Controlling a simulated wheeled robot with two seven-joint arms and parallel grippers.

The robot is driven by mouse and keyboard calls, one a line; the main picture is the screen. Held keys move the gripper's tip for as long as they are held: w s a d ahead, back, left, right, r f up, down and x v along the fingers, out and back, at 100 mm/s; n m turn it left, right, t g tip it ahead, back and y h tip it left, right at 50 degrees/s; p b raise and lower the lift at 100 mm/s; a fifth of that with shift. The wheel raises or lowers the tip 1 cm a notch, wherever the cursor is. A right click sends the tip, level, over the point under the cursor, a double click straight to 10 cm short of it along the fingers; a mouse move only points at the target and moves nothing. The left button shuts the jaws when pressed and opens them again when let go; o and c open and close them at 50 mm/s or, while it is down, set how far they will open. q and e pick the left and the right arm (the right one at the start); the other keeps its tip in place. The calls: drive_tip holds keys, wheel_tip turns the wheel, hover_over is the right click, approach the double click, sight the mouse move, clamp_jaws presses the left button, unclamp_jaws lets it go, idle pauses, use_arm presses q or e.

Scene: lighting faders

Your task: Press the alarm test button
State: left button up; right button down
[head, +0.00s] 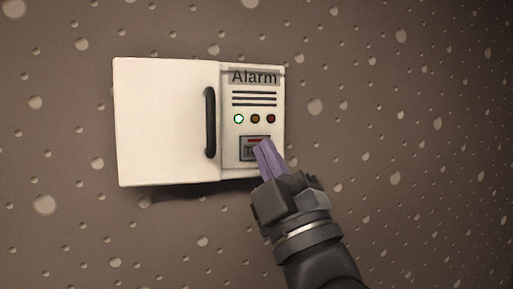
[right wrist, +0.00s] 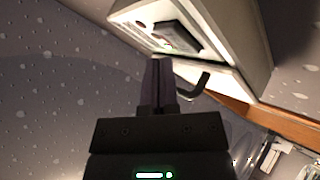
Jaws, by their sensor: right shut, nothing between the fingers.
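A white alarm box (head: 165,120) is mounted on the wall, with an "Alarm" label, dark slots and three small lights on its right panel. The left light is lit pale green. The square test button (head: 246,153) sits low on that panel, partly hidden by my right gripper (head: 262,146). The right gripper is shut and empty, its purple fingertips in front of the button. I cannot tell whether they touch it. In the right wrist view, the fingers (right wrist: 158,65) point at the box (right wrist: 232,55) near the dark button frame (right wrist: 177,36). My left gripper is out of view.
A black handle (head: 209,122) stands out from the box left of the panel. The speckled wall (head: 400,110) around the box is clear. In the right wrist view, a wooden edge (right wrist: 275,122) and some blurred items lie at lower right.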

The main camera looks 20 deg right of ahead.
drive_tip(key=shift+w, duration=0.1)
idle(0.5)
drive_tip(key=shift+w, duration=0.3)
drive_tip(key=shift+w, duration=0.35)
idle(0.7)
drive_tip(key=shift+s, duration=0.2)
drive_tip(key=shift+s+p, duration=0.3)
drive_tip(key=shift+s, duration=0.25)
